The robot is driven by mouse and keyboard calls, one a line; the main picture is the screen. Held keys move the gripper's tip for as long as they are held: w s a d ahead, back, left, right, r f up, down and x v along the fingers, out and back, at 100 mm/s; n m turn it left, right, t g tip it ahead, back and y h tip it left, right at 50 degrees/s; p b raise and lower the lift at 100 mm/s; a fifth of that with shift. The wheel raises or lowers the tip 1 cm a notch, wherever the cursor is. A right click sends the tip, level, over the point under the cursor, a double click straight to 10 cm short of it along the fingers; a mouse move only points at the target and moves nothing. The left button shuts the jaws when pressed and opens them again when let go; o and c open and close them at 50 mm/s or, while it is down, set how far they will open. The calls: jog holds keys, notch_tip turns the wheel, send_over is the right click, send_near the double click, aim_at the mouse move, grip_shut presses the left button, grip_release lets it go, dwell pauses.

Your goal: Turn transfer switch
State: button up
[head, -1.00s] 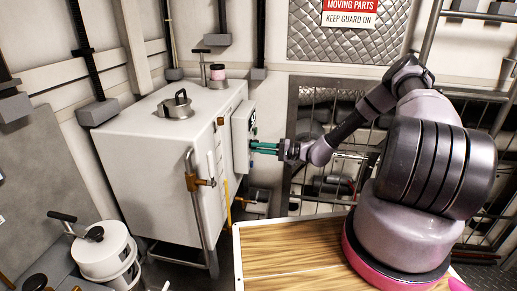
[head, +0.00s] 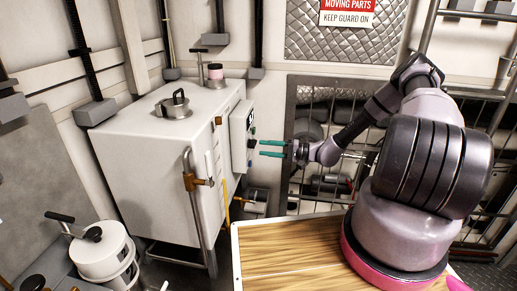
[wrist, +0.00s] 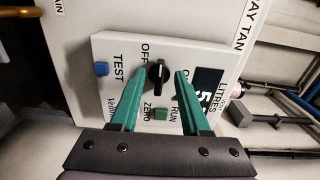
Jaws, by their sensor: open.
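The transfer switch appears to be the black rotary knob (wrist: 157,73) on a white control box (wrist: 110,50), with OFF and RUN lettering around it in the wrist view. In the head view the box (head: 239,132) is on the side of a white tank. My gripper (head: 262,148) has two green fingers, open and empty, with a gap between their tips and the box. The knob's white pointer mark faces up in that view.
A wooden top (head: 285,255) lies below my arm.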

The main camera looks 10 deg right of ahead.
jog(key=v, duration=0.7)
jog(key=shift+r, duration=0.15)
jog(key=s+r+n+g+h, duration=0.1)
jog(key=s+r+g+h, duration=0.35)
jog(key=r, duration=0.85)
jog(key=s+r+n+g+h, duration=0.1)
jog(key=s+r+n+h, duration=0.1)
jog(key=s+r+h, duration=0.8)
jog(key=s+d+r+m+t, duration=0.1)
jog(key=s+r+m+t, duration=0.1)
jog(key=s+r, duration=0.4)
jog(key=s+d+r+m+t, duration=0.1)
jog(key=s+r+t, duration=0.4)
jog(key=r, duration=0.8)
jog(key=shift+s+d+m+h, duration=0.4)
jog(key=shift+s+d, duration=0.1)
jog(key=shift+s, duration=0.5)
jog(key=shift+c, duration=0.3)
